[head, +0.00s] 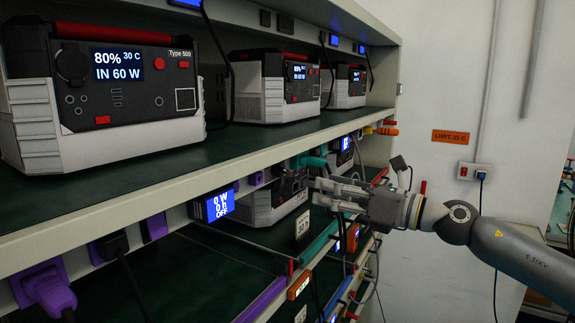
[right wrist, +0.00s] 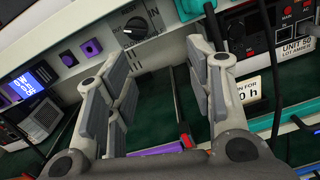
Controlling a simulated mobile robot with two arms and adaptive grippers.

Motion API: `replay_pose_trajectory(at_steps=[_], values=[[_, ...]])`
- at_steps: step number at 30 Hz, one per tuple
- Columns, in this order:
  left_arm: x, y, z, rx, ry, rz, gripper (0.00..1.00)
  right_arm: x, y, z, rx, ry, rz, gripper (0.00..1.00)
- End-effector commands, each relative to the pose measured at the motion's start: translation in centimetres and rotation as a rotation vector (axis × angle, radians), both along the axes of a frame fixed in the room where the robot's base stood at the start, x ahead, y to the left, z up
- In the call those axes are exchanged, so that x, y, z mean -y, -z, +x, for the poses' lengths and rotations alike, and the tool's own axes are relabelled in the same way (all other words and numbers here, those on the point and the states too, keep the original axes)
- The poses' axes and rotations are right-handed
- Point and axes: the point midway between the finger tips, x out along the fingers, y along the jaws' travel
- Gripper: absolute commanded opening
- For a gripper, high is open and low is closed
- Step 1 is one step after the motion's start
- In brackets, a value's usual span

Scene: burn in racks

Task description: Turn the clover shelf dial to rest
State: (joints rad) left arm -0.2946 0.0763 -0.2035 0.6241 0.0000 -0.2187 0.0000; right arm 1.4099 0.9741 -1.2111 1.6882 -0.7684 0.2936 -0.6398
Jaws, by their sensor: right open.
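In the head view my right gripper (head: 322,193) reaches in from the right at the lower shelf's front. I cannot pick out the dial in the head view. My left gripper is not in view.
Power stations, one of them large (head: 110,90), stand on the upper shelf. A lit display (head: 218,205) reads OFF on the shelf edge. Purple sockets (right wrist: 68,59), a teal plug (right wrist: 196,8) and hanging black cables crowd around. The wall side at right has free room.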

Motion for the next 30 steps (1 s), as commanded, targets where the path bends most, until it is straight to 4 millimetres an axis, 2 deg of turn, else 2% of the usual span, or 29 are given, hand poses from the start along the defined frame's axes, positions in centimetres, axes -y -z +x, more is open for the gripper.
replay_pose_trajectory(at_steps=[1, 3, 6, 10, 24, 30], values=[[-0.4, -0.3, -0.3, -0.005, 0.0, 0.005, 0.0, 0.1, -1.3, -0.9, 0.044, -0.007, -0.047, 0.49], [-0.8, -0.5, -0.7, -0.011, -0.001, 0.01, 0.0, 0.1, -2.1, -1.9, 0.087, -0.016, -0.097, 0.49], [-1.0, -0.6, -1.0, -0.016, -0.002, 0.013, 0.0, 0.0, -2.7, -2.6, 0.121, -0.023, -0.139, 0.49], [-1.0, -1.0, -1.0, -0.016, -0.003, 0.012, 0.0, -0.5, -3.1, -2.6, 0.135, -0.027, -0.155, 0.49], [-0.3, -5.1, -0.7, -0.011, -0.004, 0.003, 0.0, -6.6, -3.3, 1.8, 0.132, -0.028, -0.151, 0.49], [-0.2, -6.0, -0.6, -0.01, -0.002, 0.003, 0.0, -8.2, -3.0, 3.1, 0.132, -0.027, -0.15, 0.49]])
